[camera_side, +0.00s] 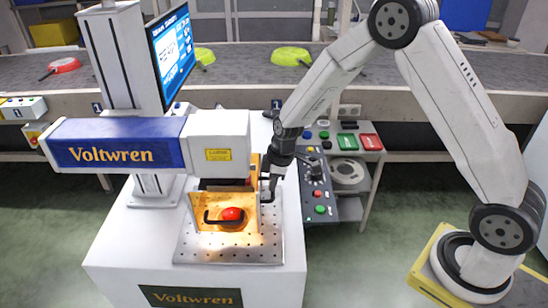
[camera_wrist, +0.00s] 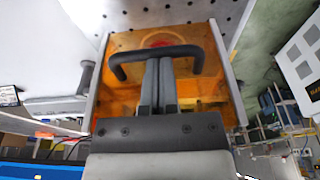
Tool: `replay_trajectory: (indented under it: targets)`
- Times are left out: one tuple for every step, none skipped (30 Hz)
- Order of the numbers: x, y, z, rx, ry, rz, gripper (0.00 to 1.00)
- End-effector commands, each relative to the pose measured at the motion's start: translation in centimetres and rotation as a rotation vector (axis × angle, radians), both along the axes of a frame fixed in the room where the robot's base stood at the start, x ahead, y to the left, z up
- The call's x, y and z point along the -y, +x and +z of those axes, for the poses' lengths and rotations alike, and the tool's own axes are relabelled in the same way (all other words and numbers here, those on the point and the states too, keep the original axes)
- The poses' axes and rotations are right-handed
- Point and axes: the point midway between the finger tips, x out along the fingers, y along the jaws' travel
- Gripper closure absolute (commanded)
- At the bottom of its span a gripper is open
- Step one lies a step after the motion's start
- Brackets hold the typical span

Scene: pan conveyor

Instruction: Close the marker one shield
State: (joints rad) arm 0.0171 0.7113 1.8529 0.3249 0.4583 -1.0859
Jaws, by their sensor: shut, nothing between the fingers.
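The marker (camera_side: 150,145) is a blue and white machine lettered Voltwren, with its head over a perforated plate (camera_side: 215,250). Its shield (camera_side: 203,208) is a see-through amber panel with a black bar handle (camera_side: 211,219), below the head. A red round thing (camera_side: 231,213) shows through the panel. In the wrist view the shield (camera_wrist: 120,95) fills the middle, with the handle (camera_wrist: 155,53) across it. My gripper (camera_side: 267,188) is at the shield's right side. Its shut, empty fingers (camera_wrist: 160,65) overlap the handle area in the wrist view; I cannot tell whether they touch it.
A control box (camera_side: 317,185) with coloured buttons stands right of the marker's white pedestal (camera_side: 115,245). A screen (camera_side: 172,55) rises behind the marker. A conveyor (camera_side: 240,72) at the back carries red and green pans. Green floor is open between the pedestal and my base.

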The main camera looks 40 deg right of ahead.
Motion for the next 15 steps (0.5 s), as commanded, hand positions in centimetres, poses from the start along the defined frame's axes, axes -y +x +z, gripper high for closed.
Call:
replay_trajectory:
  targets:
    - [-0.01,-0.06,-0.38,-0.003,0.000,-0.001,1.00]
    - [-0.01,-0.06,-0.51,-0.003,0.000,-0.001,1.00]
    - [-0.01,-0.08,-0.61,-0.002,-0.001,-0.001,1.00]
    - [0.00,-0.08,-0.67,-0.002,-0.001,-0.001,1.00]
    - [0.00,-0.09,-0.70,-0.002,-0.001,-0.001,1.00]
    - [0.00,-0.10,-0.73,-0.002,-0.001,-0.001,1.00]
    - [0.00,-0.11,-0.75,-0.003,-0.001,-0.001,1.00]
    - [0.01,-0.12,-0.77,-0.003,-0.001,-0.001,1.00]
    - [0.01,-0.14,-0.81,-0.004,-0.001,-0.001,1.00]
    - [0.01,-0.13,-0.82,-0.003,-0.001,-0.001,1.00]
    - [0.02,-0.14,-0.82,-0.003,-0.001,-0.001,1.00]
    - [0.02,-0.14,-0.82,-0.003,-0.001,0.000,1.00]
    - [0.02,-0.14,-0.82,-0.003,-0.001,0.000,1.00]
    - [0.01,-0.14,-0.80,-0.003,-0.001,0.000,1.00]
    - [0.00,-0.13,-0.75,-0.003,-0.001,0.000,1.00]
